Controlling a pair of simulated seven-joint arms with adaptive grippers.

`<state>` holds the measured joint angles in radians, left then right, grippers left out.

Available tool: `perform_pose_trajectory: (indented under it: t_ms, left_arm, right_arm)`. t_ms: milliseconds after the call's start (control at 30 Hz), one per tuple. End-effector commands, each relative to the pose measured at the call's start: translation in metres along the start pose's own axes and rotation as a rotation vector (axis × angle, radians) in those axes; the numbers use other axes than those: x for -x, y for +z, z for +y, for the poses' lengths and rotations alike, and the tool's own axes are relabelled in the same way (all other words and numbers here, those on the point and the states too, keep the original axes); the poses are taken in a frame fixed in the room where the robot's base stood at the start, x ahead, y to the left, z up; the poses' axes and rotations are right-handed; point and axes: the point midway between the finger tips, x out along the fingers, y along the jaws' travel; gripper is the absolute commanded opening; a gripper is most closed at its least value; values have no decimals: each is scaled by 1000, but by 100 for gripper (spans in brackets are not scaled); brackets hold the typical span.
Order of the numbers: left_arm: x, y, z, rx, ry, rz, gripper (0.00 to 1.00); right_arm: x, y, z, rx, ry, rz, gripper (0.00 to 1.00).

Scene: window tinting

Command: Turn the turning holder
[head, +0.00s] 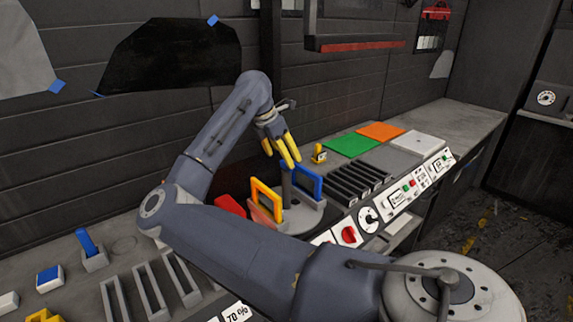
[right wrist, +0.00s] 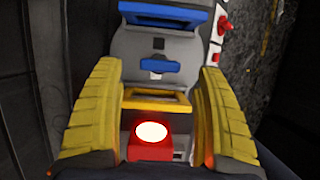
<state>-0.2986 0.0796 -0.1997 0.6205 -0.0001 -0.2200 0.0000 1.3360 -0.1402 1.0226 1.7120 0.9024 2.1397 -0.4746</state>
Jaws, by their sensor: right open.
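The turning holder (head: 300,216) is a round grey base on the bench, carrying an upright yellow frame (head: 266,199) and an upright blue frame (head: 308,180). My right gripper (head: 282,152) has yellow fingers pointing down above the holder, close to the frames. In the right wrist view its fingers (right wrist: 160,75) are spread wide, with nothing between them held. Between and below them show the yellow frame (right wrist: 155,93), a small blue piece (right wrist: 160,66) and a blue bar (right wrist: 168,17). I cannot tell whether any finger touches the holder. My left gripper is out of view.
A red block with a white round top (right wrist: 152,136) stands beside the holder. Dark slots (head: 357,183), a green sheet (head: 351,144), an orange sheet (head: 381,132) and control panels (head: 405,193) lie to the right. A blue lever (head: 86,242) and slotted racks stand at left.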

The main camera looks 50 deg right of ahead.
Motion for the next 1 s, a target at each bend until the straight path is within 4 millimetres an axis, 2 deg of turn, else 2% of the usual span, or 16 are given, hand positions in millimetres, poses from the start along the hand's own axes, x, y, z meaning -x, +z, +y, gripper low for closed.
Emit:
perform_pose_trajectory:
  t_ms: [100,300,800,1000]
  left_arm:
    - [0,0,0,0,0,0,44]
    - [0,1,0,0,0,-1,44]
    - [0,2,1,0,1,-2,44]
    - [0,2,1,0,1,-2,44]
  right_arm:
    - [-17,1,-1,-1,-3,-1,73]
    - [-34,0,-1,0,-2,-1,73]
    - [-41,0,0,0,0,0,74]
    - [-41,0,0,0,0,0,50]
